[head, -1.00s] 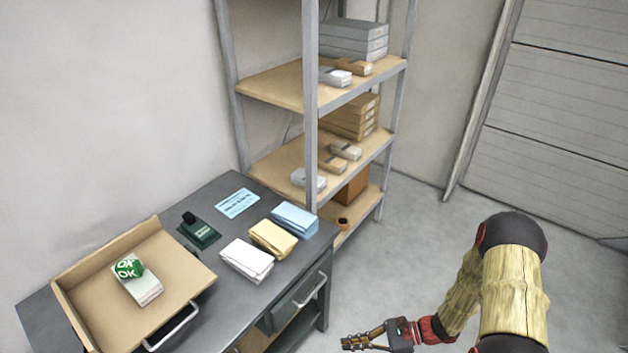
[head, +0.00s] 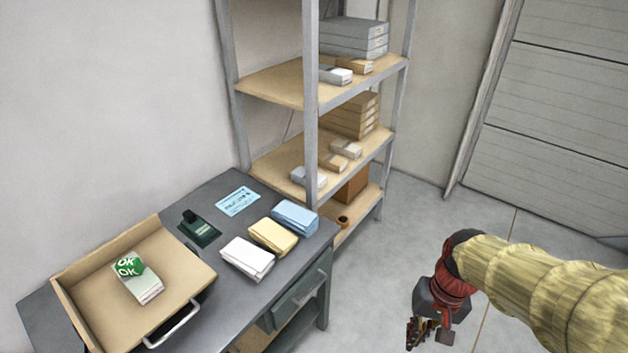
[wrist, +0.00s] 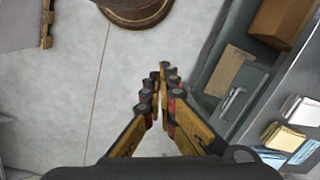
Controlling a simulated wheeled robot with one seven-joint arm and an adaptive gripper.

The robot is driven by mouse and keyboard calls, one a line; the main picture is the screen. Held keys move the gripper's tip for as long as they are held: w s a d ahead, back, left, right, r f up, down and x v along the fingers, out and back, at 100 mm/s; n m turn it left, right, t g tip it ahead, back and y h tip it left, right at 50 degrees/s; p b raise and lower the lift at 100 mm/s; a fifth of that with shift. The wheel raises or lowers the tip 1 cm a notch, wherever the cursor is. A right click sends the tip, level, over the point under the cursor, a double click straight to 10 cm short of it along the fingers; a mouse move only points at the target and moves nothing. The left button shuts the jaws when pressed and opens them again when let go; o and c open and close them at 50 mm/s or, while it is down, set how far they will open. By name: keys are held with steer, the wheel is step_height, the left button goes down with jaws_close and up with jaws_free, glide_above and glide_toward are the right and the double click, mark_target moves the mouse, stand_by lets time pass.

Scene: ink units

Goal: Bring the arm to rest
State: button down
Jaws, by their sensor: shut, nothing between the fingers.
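My gripper (head: 421,335) hangs low over the open floor at the lower right of the head view, to the right of the desk and apart from it. In the wrist view its two yellow and black fingers (wrist: 162,85) meet at the tips, with nothing between them. My arm reaches in from the right edge of the head view, bent down at the wrist.
The grey desk (head: 232,203) holds an open wooden tray-like drawer (head: 185,268) with a green OK item (head: 130,267), a dark green stamp (head: 200,230), and white, yellow and blue stacks. A shelf rack (head: 311,120) stands behind. The floor (head: 375,270) between is clear.

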step_height(320, 180, up, 15)
steer(key=s+a+n+t+h, duration=0.1)
steer(key=s+a+n+t, duration=0.1)
steer(key=t, duration=0.4)
steer(key=shift+s+n, duration=0.45)
steer(key=shift+n, duration=0.05)
steer(key=shift+a+f, duration=0.1)
